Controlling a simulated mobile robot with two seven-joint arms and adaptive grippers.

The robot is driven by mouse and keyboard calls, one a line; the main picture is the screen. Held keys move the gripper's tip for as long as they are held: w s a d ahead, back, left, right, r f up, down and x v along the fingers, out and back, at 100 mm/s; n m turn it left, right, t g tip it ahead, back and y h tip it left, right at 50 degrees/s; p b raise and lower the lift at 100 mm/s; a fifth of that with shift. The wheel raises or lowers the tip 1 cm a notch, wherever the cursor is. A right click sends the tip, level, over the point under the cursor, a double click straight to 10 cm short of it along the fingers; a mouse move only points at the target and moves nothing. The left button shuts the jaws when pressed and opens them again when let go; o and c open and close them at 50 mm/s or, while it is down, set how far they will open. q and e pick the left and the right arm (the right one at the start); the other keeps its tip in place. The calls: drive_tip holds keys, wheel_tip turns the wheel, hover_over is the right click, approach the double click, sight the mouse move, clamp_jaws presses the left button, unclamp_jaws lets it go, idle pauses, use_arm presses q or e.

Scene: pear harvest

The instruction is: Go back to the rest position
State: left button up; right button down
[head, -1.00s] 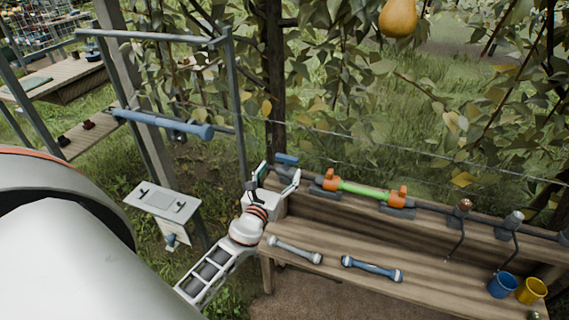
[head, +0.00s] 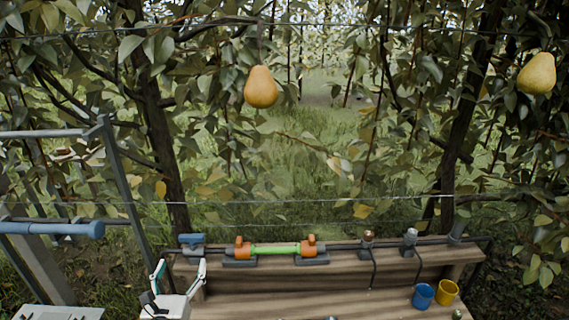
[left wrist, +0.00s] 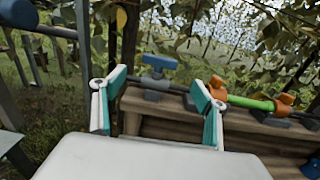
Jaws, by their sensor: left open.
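My left gripper (head: 178,278) is low at the left of the head view, in front of the left end of the wooden bench. Its two fingers stand apart and point up, with nothing between them. In the left wrist view the open gripper (left wrist: 160,100) faces the bench's back ledge, with a blue valve handle (left wrist: 157,66) beyond the fingers. My right gripper is in neither view.
The bench (head: 330,298) carries a green tube with orange clamps (head: 275,250), a blue cup (head: 423,296) and a yellow cup (head: 446,291). Pears hang above, one in the middle (head: 261,87) and one at right (head: 537,73). A metal frame (head: 122,180) stands at left.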

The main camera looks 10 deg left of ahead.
use_arm(q)
drive_tip(key=s+d+f+n+g+h, duration=0.3)
drive_tip(key=s+d+f+n, duration=0.5)
drive_tip(key=n, duration=0.6)
drive_tip(key=s+d+f+n+g+h, duration=0.3)
drive_tip(key=s+d+f+n, duration=0.6)
drive_tip(key=s+n, duration=0.5)
drive_tip(key=d+h, duration=0.1)
drive_tip(key=d, duration=0.1)
drive_tip(key=shift+s+d+n+g, duration=0.3)
drive_tip(key=shift+d+g, duration=0.1)
drive_tip(key=shift+f, duration=0.1)
